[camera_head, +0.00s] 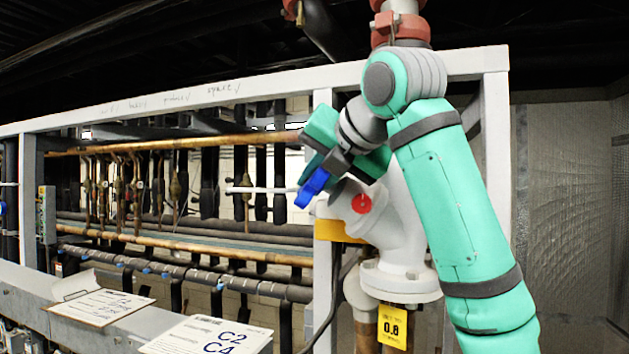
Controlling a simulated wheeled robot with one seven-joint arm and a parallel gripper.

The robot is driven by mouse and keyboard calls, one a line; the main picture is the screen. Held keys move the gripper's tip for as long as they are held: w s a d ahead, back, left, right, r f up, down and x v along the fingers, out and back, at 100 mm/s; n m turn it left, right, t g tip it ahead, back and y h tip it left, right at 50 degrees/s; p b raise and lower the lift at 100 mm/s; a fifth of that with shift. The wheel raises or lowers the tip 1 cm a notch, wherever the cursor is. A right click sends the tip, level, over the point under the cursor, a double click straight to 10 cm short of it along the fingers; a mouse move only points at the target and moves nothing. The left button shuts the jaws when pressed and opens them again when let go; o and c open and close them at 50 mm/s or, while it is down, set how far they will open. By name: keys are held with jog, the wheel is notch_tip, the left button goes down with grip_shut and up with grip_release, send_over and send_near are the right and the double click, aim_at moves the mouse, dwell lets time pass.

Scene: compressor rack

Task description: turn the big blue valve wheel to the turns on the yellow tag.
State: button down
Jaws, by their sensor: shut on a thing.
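The blue valve wheel (313,186) shows as a short blue piece at the middle of the picture, beside a white valve body (398,225). Most of the wheel is hidden behind my gripper. My gripper (335,163) is shut on the wheel, reaching it from above and the right. The yellow tag (392,327) hangs below the valve's lower flange and reads 0.8, with smaller print that I cannot make out. A red round mark (361,203) with a small pointer sits on the valve, just right of the wheel.
A white frame post (326,270) stands close left of the valve. Copper and dark pipes (180,235) fill the rack at left. A clipboard (100,303) and a C2/C4 sheet (207,337) lie on the front ledge. A mesh panel (565,200) stands at right.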

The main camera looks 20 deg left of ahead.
jog(key=shift+n+g, duration=0.6)
jog(key=shift+g, duration=1.2)
jog(key=shift+d+g, duration=0.1)
jog(key=shift+g, duration=0.2)
jog(key=c, duration=1.9)
grip_release()
jog(key=shift+r, duration=0.1)
jog(key=shift+v, duration=3.7)
jog(key=shift+s, duration=0.1)
